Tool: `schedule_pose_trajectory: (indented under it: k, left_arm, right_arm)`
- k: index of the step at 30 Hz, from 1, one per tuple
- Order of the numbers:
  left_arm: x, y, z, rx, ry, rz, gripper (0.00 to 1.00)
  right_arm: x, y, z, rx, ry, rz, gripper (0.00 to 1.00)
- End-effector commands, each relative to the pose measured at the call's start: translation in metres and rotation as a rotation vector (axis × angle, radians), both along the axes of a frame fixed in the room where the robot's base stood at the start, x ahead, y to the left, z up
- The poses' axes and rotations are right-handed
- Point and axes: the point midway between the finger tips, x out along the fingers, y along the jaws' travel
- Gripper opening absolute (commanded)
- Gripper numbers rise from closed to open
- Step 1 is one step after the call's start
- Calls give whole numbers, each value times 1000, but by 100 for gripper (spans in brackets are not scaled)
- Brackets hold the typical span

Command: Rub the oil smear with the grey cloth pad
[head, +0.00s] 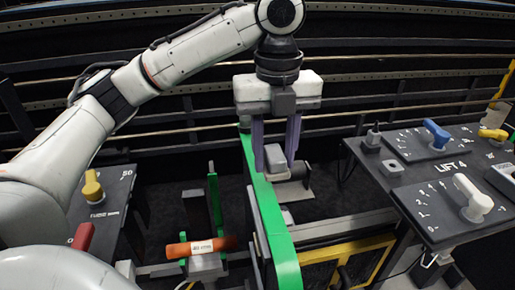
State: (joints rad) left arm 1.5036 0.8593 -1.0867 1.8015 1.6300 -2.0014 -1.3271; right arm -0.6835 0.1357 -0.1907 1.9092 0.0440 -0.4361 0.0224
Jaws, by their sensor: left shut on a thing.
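My left gripper (275,160) hangs from above near the middle of the head view, its two purple fingers pointing down. It is shut on a light grey block that looks like the grey cloth pad (274,156). The pad is beside or just above the upper part of a green rail (272,215); I cannot tell whether it touches anything. I cannot make out the oil smear; the gripper and pad may hide part of the surface there. My right gripper is not in view.
A panel marked LIFT 4 (430,195) with a blue knob (437,133) and a white knob (472,197) stands on the right. A smaller panel with a yellow knob (92,186) is at left. An orange cylinder (201,247) lies at the lower middle.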

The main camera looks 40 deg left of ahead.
Motion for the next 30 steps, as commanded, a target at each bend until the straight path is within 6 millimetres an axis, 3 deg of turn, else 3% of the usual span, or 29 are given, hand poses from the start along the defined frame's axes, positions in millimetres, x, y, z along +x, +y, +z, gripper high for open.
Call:
schedule_pose_trajectory:
  k: [12, 30]
  left_arm:
    - [3, -5, 37, 0, -1, -11, 14]
    - [3, -6, 40, 1, -1, -13, 14]
  right_arm:
    - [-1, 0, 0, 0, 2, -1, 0]
    - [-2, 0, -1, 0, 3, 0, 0]
